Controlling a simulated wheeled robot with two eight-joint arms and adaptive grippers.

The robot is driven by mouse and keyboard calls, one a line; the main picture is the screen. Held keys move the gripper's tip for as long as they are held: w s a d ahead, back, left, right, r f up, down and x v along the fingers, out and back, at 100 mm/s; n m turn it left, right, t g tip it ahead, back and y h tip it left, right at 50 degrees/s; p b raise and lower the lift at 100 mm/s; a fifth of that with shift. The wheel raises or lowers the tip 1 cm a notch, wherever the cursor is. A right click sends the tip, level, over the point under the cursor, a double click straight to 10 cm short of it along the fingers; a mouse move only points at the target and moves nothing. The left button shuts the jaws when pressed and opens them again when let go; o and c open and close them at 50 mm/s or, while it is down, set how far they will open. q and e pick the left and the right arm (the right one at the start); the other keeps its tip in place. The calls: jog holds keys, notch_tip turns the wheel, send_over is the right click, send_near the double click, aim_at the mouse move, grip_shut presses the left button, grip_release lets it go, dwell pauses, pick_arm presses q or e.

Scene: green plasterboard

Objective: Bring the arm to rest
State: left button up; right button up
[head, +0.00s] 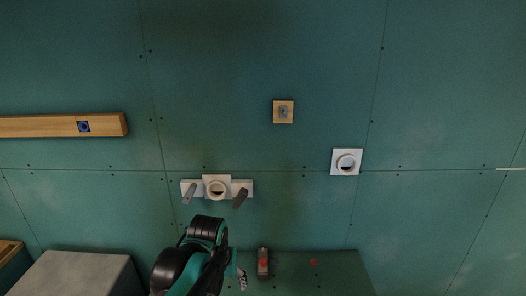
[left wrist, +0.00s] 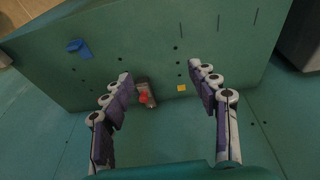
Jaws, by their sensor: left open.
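My left arm (head: 195,255) comes in at the bottom of the head view, bent, in front of the green plasterboard. Its gripper (head: 242,278) shows only in part there, low in the picture and just left of a grey and red fitting (head: 263,265). In the left wrist view my left gripper (left wrist: 160,75) is open, its two jointed fingers wide apart. Nothing is between the fingers in their grasp. The grey and red fitting (left wrist: 146,95) shows beyond them, apart from both. My right gripper is in neither view.
A white plate with a round collar and two pegs (head: 216,180) is just above my arm. A white square fitting (head: 337,154), a small wooden block (head: 283,104) and a wooden beam (head: 40,127) are on the board. A grey box (head: 85,275) stands at lower left. The right side is clear.

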pick_arm(q)
jog(key=s+a+f+t, duration=0.1)
jog(key=s+a+t, duration=0.1)
jog(key=s+a, duration=0.2)
jog(key=s+a+f+t, duration=0.2)
jog(key=s+a, duration=0.2)
jog(key=s, duration=0.5)
jog(key=shift+s+y, duration=0.3)
jog(key=shift+s, duration=0.05)
